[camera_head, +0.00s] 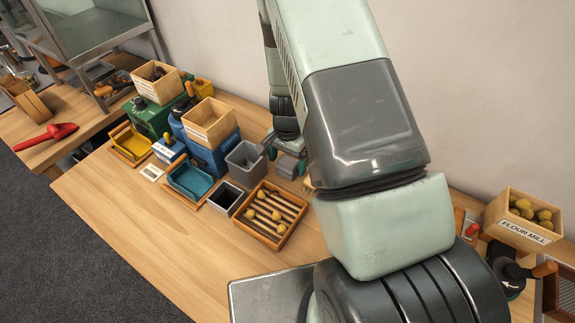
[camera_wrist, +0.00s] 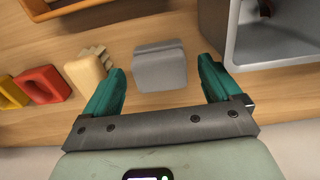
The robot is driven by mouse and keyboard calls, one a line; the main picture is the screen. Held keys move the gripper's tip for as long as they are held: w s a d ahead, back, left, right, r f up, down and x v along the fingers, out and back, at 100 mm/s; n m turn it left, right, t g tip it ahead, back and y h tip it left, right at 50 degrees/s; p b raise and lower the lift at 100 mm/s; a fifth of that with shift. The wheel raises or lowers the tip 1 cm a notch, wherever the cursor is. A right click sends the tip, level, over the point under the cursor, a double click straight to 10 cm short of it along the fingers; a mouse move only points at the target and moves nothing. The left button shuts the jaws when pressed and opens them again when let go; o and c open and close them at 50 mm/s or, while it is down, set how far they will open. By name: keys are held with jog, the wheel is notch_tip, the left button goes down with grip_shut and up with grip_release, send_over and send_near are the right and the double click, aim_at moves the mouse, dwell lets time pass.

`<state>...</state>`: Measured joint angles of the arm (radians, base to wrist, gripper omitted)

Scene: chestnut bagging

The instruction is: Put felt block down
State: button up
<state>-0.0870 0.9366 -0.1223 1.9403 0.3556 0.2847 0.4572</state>
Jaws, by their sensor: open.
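The felt block (camera_wrist: 160,68) is a small grey block with a groove across its top. In the wrist view it appears to rest on the wooden table. My gripper (camera_wrist: 162,72) is open, with its green fingers on either side of the block and a visible gap at each side. In the head view the grey block (camera_head: 288,167) lies just below my gripper (camera_head: 284,149), right of the grey bin (camera_head: 246,158). My arm covers part of the area to its right.
The grey bin also stands close to one finger in the wrist view (camera_wrist: 234,40). A pale brush-like piece (camera_wrist: 87,70), a red ring (camera_wrist: 43,84) and a yellow piece (camera_wrist: 12,92) lie left. A slatted wooden tray (camera_head: 240,220) stands in front. The table's front left is clear.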

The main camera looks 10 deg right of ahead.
notch_tip(320, 180, up, 9)
notch_tip(320, 180, up, 12)
jog(key=n+t, duration=0.1)
jog(key=n, duration=0.1)
send_over(288, 162)
jog(key=s+a, duration=0.2)
jog(key=s+r+n+t+y, duration=0.1)
jog(key=s+r, duration=0.2)
jog(key=r, duration=0.3)
jog(key=s+r+n+t, duration=0.1)
jog(key=s+r+n, duration=0.15)
jog(key=r, duration=0.25)
jog(key=s+r+n+t, duration=0.1)
jog(key=s+r, duration=0.3)
jog(key=s, duration=0.4)
jog(key=s+d+r+n+t+h, duration=0.1)
jog(key=s+r+n, duration=0.2)
jog(key=s+r, duration=0.2)
jog(key=s, duration=0.3)
jog(key=shift+t, duration=0.3)
jog(key=shift+o, duration=0.2)
jog(key=shift+r, duration=0.1)
